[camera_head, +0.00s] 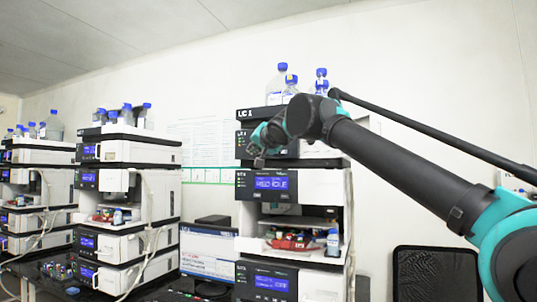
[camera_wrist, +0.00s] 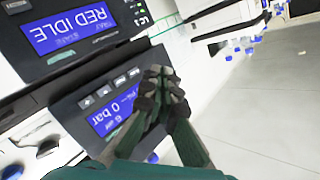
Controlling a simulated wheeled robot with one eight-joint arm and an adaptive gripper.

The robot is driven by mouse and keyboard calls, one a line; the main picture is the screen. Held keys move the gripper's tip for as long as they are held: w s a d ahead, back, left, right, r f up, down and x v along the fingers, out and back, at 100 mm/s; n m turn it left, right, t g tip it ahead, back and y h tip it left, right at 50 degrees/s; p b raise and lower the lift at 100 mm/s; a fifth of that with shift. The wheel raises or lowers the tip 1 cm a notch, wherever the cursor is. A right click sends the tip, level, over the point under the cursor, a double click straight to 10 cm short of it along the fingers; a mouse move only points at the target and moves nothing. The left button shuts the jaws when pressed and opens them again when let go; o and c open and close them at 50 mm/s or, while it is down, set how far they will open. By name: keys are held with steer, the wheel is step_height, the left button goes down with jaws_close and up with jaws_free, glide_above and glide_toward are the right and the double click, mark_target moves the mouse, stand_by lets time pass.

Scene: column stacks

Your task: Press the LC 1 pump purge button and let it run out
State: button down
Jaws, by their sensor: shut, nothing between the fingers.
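The LC 1 stack (camera_head: 278,113) stands at the centre of the head view, with its name on the top tray. Its upper module, the pump (camera_head: 243,143), is partly hidden behind my gripper (camera_head: 259,160). The wrist view is turned over and shows the pump's blue display (camera_wrist: 112,110) reading "0 bar". A row of small dark buttons (camera_wrist: 110,86) runs along that display; their labels are too small to read. My gripper (camera_wrist: 160,76) is shut and empty, with its tips close to the end of this row. I cannot tell whether they touch the panel.
Another module's display (camera_wrist: 68,30) reads "RED IDLE". Solvent bottles (camera_head: 277,85) stand on top of the stack. More stacks (camera_head: 125,160) stand at the left, and a monitor (camera_head: 207,253) sits between. A black mesh chair back (camera_head: 436,273) is at the lower right.

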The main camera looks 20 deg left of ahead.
steer(key=w, duration=0.9)
steer(key=shift+d, duration=0.3)
stand_by(1.6)
steer(key=shift+w+d, duration=0.1)
steer(key=shift+w, duration=0.25)
steer(key=shift+w, duration=0.4)
stand_by(0.6)
steer(key=shift+s, duration=0.85)
steer(key=shift+s+a, duration=0.15)
steer(key=shift+s, duration=1.1)
steer(key=shift+s+a, duration=0.1)
steer(key=shift+s, duration=1.15)
